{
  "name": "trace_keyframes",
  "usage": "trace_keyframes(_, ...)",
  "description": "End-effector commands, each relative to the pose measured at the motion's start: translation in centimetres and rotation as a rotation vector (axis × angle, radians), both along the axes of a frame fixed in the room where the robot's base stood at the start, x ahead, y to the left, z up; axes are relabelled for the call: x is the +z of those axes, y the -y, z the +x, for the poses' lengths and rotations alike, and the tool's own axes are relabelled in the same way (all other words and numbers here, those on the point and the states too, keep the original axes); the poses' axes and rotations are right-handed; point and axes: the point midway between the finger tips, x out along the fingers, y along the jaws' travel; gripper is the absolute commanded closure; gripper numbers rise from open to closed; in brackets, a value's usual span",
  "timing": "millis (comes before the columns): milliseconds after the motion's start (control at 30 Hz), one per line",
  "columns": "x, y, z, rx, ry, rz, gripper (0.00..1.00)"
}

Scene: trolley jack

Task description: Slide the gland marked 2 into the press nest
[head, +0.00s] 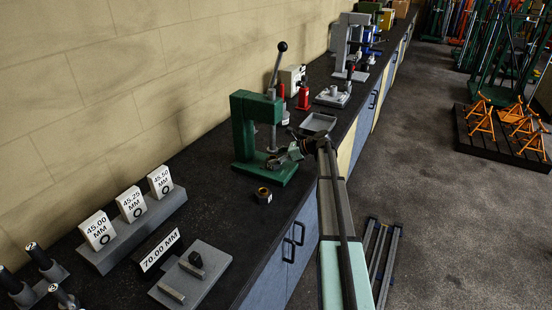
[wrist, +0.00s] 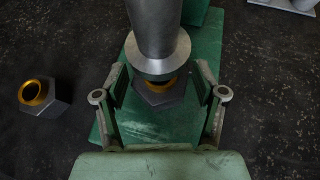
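A green press (head: 245,125) stands on the dark bench, and my gripper (head: 287,152) is at its base. In the wrist view, my gripper (wrist: 160,82) is open, with a finger on each side of a dark hexagonal gland with a gold ring (wrist: 158,97). This gland is on the green press base (wrist: 160,130) under the grey ram (wrist: 157,35), which hides part of it. Gaps show between the fingers and the gland. A second similar gland (wrist: 44,98) lies on the bench to the left; it also shows in the head view (head: 263,195). I cannot read a number on either gland.
Gauge blocks marked 45.00, 45.25 and 45.50 MM (head: 131,204) stand on a rack at the left. A 70.00 MM sign (head: 160,250) and a grey plate fixture (head: 190,274) are nearby. A grey tray (head: 318,123) and red jack (head: 303,98) lie beyond the press.

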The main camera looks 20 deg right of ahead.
Motion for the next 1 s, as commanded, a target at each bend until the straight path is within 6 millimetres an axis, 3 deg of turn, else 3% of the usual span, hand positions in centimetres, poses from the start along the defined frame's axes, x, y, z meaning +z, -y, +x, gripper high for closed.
trace_keyframes(533,0.3,0.7,-0.5,-0.002,-0.001,-0.003,0.05)
trace_keyframes(1000,4.3,6.4,-4.7,-0.002,0.000,-0.001,0.05)
